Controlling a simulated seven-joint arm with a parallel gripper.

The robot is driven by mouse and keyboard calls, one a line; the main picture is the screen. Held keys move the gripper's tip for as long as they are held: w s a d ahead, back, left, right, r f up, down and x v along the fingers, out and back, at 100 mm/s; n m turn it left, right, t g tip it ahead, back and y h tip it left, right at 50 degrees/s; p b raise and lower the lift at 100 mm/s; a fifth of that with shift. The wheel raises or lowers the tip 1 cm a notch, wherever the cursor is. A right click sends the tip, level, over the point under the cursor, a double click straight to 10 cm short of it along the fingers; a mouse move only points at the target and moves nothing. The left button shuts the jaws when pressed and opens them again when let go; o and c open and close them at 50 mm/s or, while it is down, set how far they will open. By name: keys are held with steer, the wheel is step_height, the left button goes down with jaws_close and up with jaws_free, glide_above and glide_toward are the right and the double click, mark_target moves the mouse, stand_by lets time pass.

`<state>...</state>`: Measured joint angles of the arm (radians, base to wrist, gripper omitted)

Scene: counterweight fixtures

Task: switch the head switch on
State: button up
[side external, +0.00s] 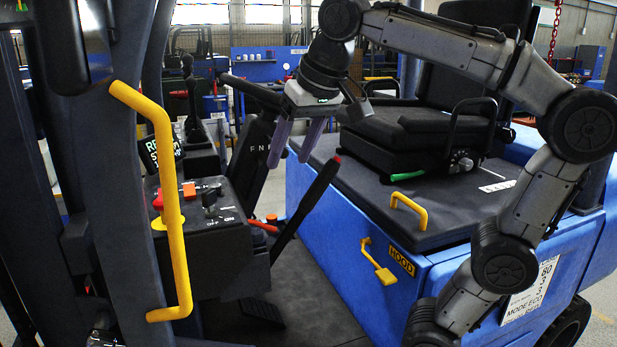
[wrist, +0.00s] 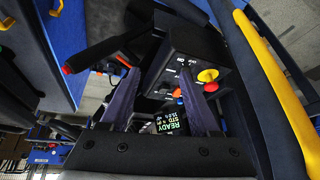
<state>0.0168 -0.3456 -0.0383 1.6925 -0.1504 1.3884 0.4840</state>
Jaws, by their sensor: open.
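A dark control box (side external: 222,243) stands left of centre in the side external view. A small black switch (side external: 209,200) rises from its top, with OFF and ON printed in front of it. No label reading "head" is legible. An orange switch (side external: 189,190) and a red button (side external: 158,201) are beside it. My gripper (side external: 289,160) is open and empty, pointing down, to the right of the box and above its top, apart from it. In the wrist view my gripper (wrist: 159,70) has its fingers spread, with the box (wrist: 185,50) beyond; the black switch is hard to make out there.
A yellow grab bar (side external: 177,230) stands in front of the box's left side. A black lever with a red tip (side external: 312,198) rises close below my gripper. The seat (side external: 415,130) and blue hood (side external: 340,255) lie to the right. A display (wrist: 170,122) shows READY.

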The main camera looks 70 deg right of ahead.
steer(key=shift+n, duration=0.6)
steer(key=shift+s+a+f, duration=0.25)
steer(key=shift+s+f, duration=0.6)
steer(key=shift+f, duration=0.1)
steer(key=shift+s+a+f, duration=0.25)
steer(key=shift+s+f, duration=0.6)
steer(key=shift+f, duration=0.1)
steer(key=s+a+f+n+y, duration=0.1)
steer(key=s+f+n, duration=0.1)
steer(key=f, duration=0.5)
steer(key=s+a+f+n, duration=0.1)
steer(key=s+f, duration=0.3)
steer(key=f, duration=0.4)
steer(key=shift+s+a+f+n+t+y, duration=0.2)
steer(key=shift+a+n+t+y, duration=0.15)
steer(key=shift+n, duration=0.45)
steer(key=shift+r, duration=0.1)
